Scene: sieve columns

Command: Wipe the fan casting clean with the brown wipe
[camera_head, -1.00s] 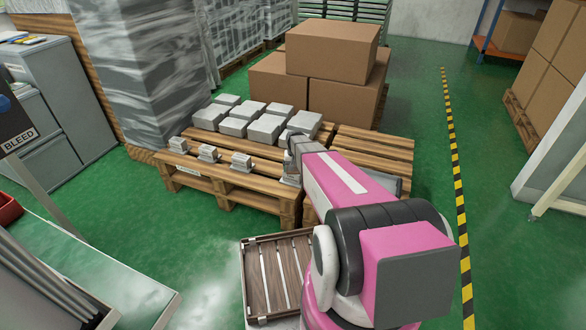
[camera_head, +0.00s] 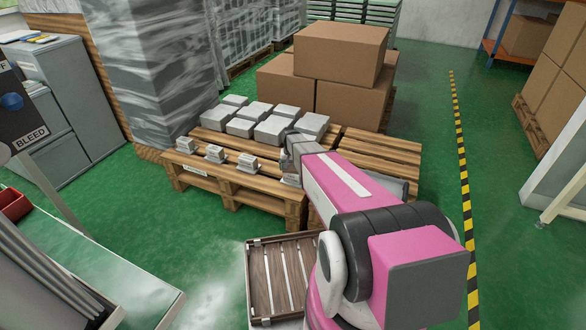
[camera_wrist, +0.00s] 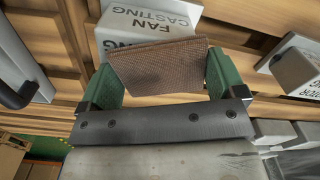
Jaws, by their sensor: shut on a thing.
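My gripper (camera_wrist: 160,62) has its green fingers shut on the brown wipe (camera_wrist: 157,75), a flat, coarse-woven piece spanning between them in the wrist view. The fan casting (camera_wrist: 150,20), a white block labelled "FAN CASTING", lies just beyond the wipe, which overlaps its lower part. I cannot tell whether the wipe touches the casting. No soiling is clear on its visible faces. In the head view my gripper end (camera_head: 287,152) is over the right end of the pallet's front row. A small pale block (camera_head: 291,180) shows partly beneath it, the rest hidden by my arm.
Other small castings (camera_head: 215,153) stand along the front of the wooden pallet (camera_head: 240,185), with several grey blocks (camera_head: 240,127) behind. Cardboard boxes (camera_head: 340,52) are stacked at the back. A slatted wooden crate (camera_head: 260,292) is low in front. Green floor (camera_head: 440,130) is clear to the right.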

